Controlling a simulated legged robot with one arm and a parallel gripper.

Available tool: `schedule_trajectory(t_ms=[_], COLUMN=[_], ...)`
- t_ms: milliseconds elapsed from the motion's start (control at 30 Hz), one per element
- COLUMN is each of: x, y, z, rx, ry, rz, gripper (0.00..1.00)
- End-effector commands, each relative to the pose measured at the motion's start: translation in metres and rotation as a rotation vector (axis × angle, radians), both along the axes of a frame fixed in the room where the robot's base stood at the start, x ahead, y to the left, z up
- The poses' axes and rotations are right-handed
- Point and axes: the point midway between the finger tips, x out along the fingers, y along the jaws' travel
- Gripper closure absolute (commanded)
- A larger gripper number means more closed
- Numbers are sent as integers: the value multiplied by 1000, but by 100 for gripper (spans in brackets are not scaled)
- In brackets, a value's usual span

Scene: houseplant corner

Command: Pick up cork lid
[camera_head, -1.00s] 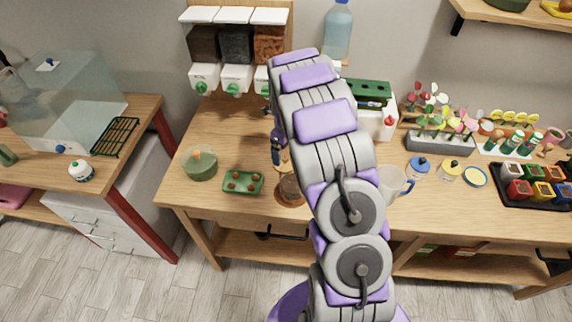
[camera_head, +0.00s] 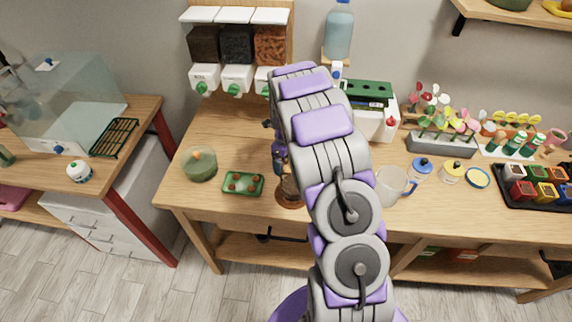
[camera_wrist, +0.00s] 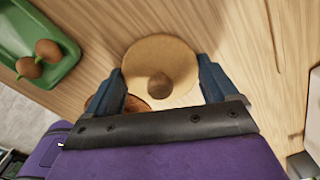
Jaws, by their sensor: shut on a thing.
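The cork lid (camera_wrist: 148,54), a round tan disc with a brown knob in its middle, lies between the two blue fingers of my gripper (camera_wrist: 164,88) in the wrist view. My gripper is shut on it. Part of a brown round edge (camera_wrist: 134,104) shows below the lid, mostly hidden. In the head view my gripper (camera_head: 279,162) is low over a small brown pot on a round brown base (camera_head: 290,203), partly behind my arm. The lid is not clearly seen there. I cannot tell whether it touches what is below.
A green tray (camera_head: 243,184) with brown bulbs is left of the gripper, also in the wrist view (camera_wrist: 62,72). A green jar (camera_head: 199,166) stands further left. A clear mug (camera_head: 389,187) stands right of my arm. Wood between is bare.

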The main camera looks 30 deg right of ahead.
Motion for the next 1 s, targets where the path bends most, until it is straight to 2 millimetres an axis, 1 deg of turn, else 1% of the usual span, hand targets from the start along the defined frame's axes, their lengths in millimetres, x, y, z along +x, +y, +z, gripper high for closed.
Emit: schedule_trajectory(t_ms=[33, 100, 333, 467, 567, 667, 800, 1000], x=[0, 0, 0, 0, 0, 1, 1, 0], y=[0, 0, 0, -1, -1, -1, -1, -1], z=[0, 0, 1, 8, 19, 37, 65, 99], rx=[0, 0, 0, 0, 0, -2, -2, 0], ry=[0, 0, 0, 0, 0, -3, -5, -1], rz=[0, 0, 0, 0, 0, 0, 0, -5], gripper=[37, 42, 42, 42, 42, 42, 42, 42])
